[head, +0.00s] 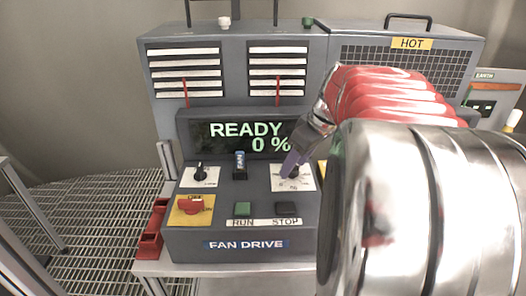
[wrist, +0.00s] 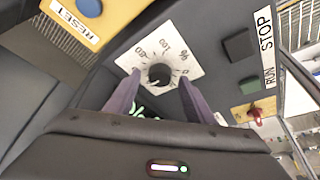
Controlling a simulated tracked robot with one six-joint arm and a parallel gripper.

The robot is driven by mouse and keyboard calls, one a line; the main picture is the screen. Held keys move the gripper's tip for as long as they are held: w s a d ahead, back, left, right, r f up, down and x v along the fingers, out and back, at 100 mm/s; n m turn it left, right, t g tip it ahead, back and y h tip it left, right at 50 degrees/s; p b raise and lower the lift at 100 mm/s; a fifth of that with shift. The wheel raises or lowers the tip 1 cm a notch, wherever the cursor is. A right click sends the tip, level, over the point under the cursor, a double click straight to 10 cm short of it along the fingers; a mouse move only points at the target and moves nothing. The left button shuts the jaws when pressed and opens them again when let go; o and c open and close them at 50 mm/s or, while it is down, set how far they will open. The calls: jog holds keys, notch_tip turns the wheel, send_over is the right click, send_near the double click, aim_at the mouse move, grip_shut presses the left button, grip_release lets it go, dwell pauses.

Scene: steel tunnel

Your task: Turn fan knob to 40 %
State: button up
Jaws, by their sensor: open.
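The fan knob is a dark round knob (wrist: 160,74) on a white scale plate (wrist: 148,50) marked 0, 80, 100 and %. In the head view the plate (head: 304,183) sits at the panel's right, partly hidden by my gripper (head: 293,163). In the wrist view my gripper (wrist: 159,80) is open, with one purple-grey finger on each side of the knob. I cannot tell whether the fingers touch it. The knob's pointer is not clear. The display (head: 243,137) reads READY and 0 %.
The FAN DRIVE panel also has a small black knob (head: 200,170), a blue-tipped switch (head: 240,163), a red switch (head: 191,205) on a yellow plate, a green RUN button (head: 243,209) and a black STOP button (head: 286,208). A HOT mesh box (head: 405,62) stands behind my arm.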

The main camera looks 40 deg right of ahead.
jog(key=shift+w+f, duration=0.1)
jog(key=shift+f, duration=0.2)
jog(key=shift+c, duration=0.5)
jog(key=c, duration=1)
jog(key=shift+o, duration=0.2)
